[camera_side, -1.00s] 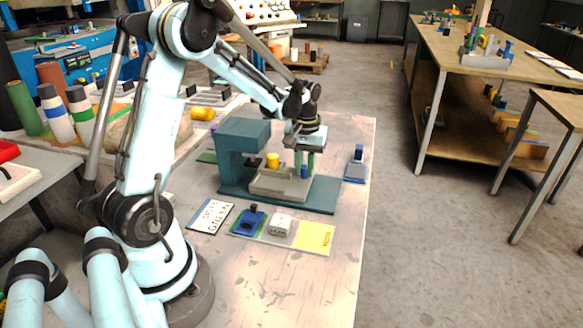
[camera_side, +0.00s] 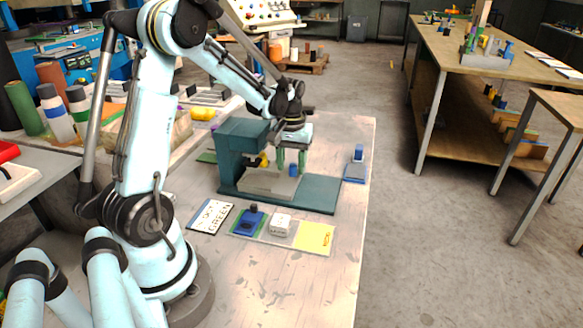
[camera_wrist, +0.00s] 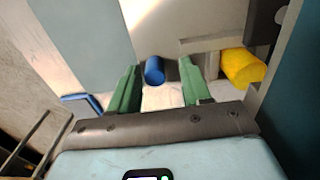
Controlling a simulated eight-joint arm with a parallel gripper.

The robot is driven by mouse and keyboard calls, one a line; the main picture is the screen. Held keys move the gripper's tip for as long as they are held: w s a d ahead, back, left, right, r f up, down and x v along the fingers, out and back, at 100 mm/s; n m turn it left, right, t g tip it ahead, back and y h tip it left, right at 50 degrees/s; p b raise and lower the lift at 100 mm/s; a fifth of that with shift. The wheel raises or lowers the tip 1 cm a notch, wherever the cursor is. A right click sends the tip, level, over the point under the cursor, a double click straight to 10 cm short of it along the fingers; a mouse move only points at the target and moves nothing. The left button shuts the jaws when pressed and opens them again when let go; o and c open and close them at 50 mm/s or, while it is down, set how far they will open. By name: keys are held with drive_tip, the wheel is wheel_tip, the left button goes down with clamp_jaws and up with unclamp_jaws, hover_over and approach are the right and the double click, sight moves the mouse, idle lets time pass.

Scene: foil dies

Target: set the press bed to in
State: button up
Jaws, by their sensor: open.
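The teal press (camera_side: 230,160) stands on a teal base plate on the bench. Its grey press bed (camera_side: 265,185) lies on that plate, its left part close to the press column and under the head. A yellow cylinder (camera_side: 263,160) is at the bed's left, partly hidden by the press head. A blue peg (camera_side: 293,170) stands at the bed's right end. My gripper (camera_side: 291,163) points down there, its green fingers apart on either side of the blue peg. In the wrist view the blue peg (camera_wrist: 154,70) shows between the open fingers, and the yellow cylinder (camera_wrist: 242,66) is to the right.
In front of the press lie a lettered card (camera_side: 210,216), a blue die with a dark knob (camera_side: 249,220), a white block (camera_side: 281,224) and a yellow patch (camera_side: 315,238). A blue item (camera_side: 356,165) stands right of the press. The bench's front right is clear.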

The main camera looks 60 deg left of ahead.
wheel_tip(320, 180, up, 12)
idle(0.6)
drive_tip(key=s+d+m+t, duration=0.3)
drive_tip(key=d+m, duration=0.1)
drive_tip(key=d, duration=0.5)
drive_tip(key=s+d+f+m+t, duration=0.1)
drive_tip(key=s+d+m+t, duration=0.2)
drive_tip(key=d, duration=0.7)
drive_tip(key=shift+s+d+f+m+t, duration=0.3)
drive_tip(key=shift+m+t, duration=0.3)
drive_tip(key=shift+m, duration=0.4)
drive_tip(key=shift+a, duration=0.15)
